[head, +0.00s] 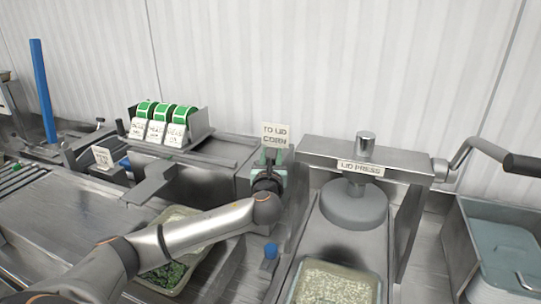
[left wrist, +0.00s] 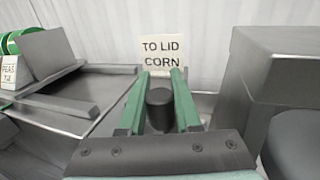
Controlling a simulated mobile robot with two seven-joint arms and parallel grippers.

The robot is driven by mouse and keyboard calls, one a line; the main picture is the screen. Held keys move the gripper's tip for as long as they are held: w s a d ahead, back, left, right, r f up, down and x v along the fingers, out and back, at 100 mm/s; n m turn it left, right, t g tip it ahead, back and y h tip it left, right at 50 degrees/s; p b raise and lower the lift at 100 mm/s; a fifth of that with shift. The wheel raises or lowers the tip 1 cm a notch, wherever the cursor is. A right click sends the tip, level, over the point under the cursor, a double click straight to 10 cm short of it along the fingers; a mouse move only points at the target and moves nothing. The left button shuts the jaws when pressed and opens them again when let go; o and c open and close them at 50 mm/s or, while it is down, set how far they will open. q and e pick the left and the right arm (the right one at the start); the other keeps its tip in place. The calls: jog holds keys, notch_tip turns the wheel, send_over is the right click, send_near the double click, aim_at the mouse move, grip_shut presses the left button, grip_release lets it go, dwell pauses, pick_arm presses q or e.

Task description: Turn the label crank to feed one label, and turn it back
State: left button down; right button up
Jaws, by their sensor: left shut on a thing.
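My left gripper (head: 270,160) reaches in front of the "TO LID CORN" sign. In the left wrist view its green fingers (left wrist: 158,88) stand on both sides of a black cylindrical knob (left wrist: 159,108) and are shut on it. What the knob is mounted on is hidden by the gripper, so I cannot tell whether it is the label crank's handle. The label dispenser (head: 198,127) with several green label rolls (head: 161,111) stands left of the gripper. Its edge also shows in the left wrist view (left wrist: 47,55). My right gripper is not in view.
The "TO LID CORN" sign (head: 276,135) stands behind my gripper. The lid press (head: 320,150) is close on the right, with a filled tray (head: 335,284) in front. Another tray (head: 180,212) lies partly under my left arm. A grey bin (head: 462,232) stands far right.

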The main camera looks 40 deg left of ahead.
pick_arm(q)
jog(key=shift+w+n+g+y, duration=0.15)
jog(key=shift+n+g+y, duration=0.35)
jog(key=shift+y, duration=0.2)
jog(key=shift+a, duration=0.1)
jog(key=c, duration=0.6)
grip_release()
jog(key=b+v, duration=0.1)
jog(key=v, duration=1.1)
jog(key=shift+d, duration=0.25)
